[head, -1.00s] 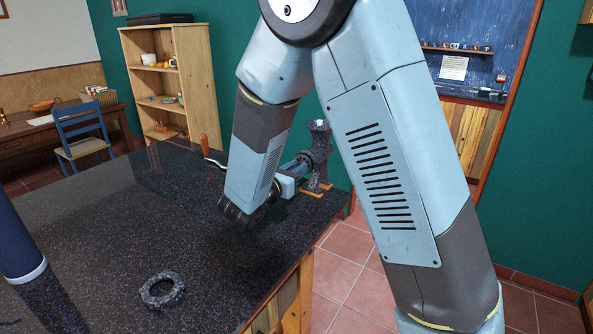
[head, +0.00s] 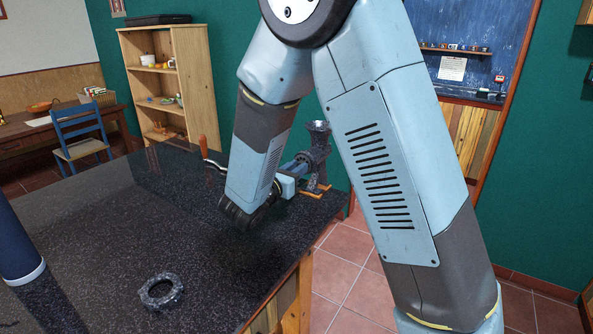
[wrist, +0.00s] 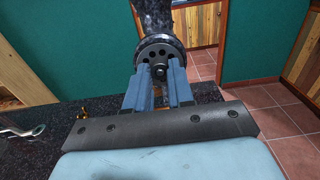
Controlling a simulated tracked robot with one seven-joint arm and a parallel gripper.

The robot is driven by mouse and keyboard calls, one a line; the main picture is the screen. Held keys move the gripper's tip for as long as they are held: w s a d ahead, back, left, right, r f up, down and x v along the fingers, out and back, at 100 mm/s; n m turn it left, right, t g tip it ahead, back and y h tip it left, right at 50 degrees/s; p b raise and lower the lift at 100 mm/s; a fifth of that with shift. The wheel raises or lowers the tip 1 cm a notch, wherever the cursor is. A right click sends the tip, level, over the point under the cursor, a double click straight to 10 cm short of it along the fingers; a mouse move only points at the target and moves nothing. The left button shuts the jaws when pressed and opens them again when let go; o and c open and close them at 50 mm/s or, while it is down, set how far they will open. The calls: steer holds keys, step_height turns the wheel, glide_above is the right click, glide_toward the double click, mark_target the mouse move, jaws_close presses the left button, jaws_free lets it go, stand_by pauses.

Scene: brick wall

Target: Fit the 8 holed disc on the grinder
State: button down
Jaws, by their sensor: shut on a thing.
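The grinder (head: 318,150), dark speckled metal, stands upright at the far right corner of the dark counter; its body also shows at the top of the wrist view (wrist: 163,17). The holed disc (wrist: 177,54) is a dark round plate with several holes, facing me at the grinder's round mouth. A small stud shows at its centre. My gripper (wrist: 158,82) is shut on the disc, its two blue fingers at the disc's lower edge. Whether the disc is fully seated I cannot tell. In the head view my gripper (head: 298,168) reaches the grinder and the disc is hidden.
A dark speckled ring (head: 161,292) lies on the counter's near part. A crank with a wooden handle (head: 203,146) lies by the far edge, left of my arm. A dark blue cylinder (head: 15,245) stands at the left. The counter (head: 110,225) between is clear.

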steer(key=shift+d, duration=0.1)
stand_by(0.3)
steer(key=c, duration=0.9)
jaws_free()
steer(key=shift+c, duration=0.5)
steer(key=v, duration=0.6)
